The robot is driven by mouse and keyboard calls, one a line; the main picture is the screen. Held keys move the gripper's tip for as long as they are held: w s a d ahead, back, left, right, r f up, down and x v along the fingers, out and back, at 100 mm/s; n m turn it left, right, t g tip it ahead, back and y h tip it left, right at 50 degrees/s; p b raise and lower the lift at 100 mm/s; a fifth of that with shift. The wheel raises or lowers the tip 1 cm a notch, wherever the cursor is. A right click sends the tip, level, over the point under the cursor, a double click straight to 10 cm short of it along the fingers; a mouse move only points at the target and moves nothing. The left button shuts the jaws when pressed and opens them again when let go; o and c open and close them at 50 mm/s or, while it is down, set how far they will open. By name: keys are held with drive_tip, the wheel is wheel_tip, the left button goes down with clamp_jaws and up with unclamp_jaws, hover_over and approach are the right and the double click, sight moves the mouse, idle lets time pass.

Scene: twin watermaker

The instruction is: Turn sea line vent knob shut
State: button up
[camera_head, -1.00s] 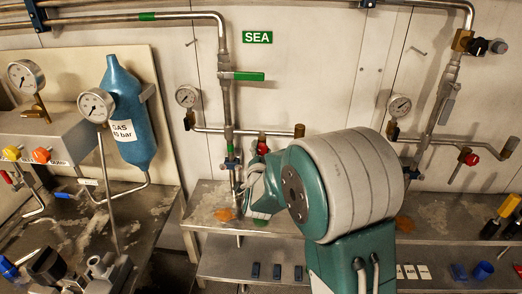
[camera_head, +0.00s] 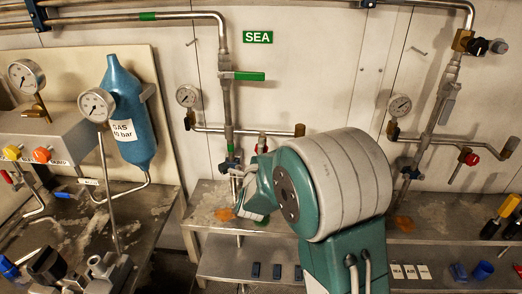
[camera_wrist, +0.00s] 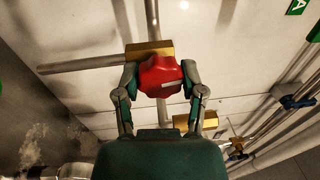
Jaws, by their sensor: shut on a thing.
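The red vent knob (camera_wrist: 162,75) is in the middle of the wrist view, with a pale mark on its face and a brass valve body (camera_wrist: 149,49) behind it. My gripper (camera_wrist: 162,89) has a finger on each side of the knob and is shut on it. In the head view, my arm hides the gripper's fingers and most of the knob. The green SEA sign (camera_head: 257,37) is on the wall above, beside the vertical sea pipe with its green lever (camera_head: 249,76).
A pressure gauge (camera_head: 187,96) and a horizontal pipe (camera_head: 270,131) are close to my arm. A blue gas bottle (camera_head: 130,110) stands at left. Another red knob (camera_head: 472,159) is on the right pipework. A metal shelf (camera_head: 215,202) runs below.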

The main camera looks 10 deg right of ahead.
drive_tip(key=shift+f+m, duration=0.25)
drive_tip(key=shift+m, duration=0.65)
drive_tip(key=shift+f, duration=0.1)
drive_tip(key=o, duration=1.2)
drive_tip(key=shift+c, duration=0.2)
drive_tip(key=shift+r, duration=0.2)
drive_tip(key=v, duration=1.2)
drive_tip(key=shift+a, duration=0.15)
drive_tip(key=shift+w, duration=0.1)
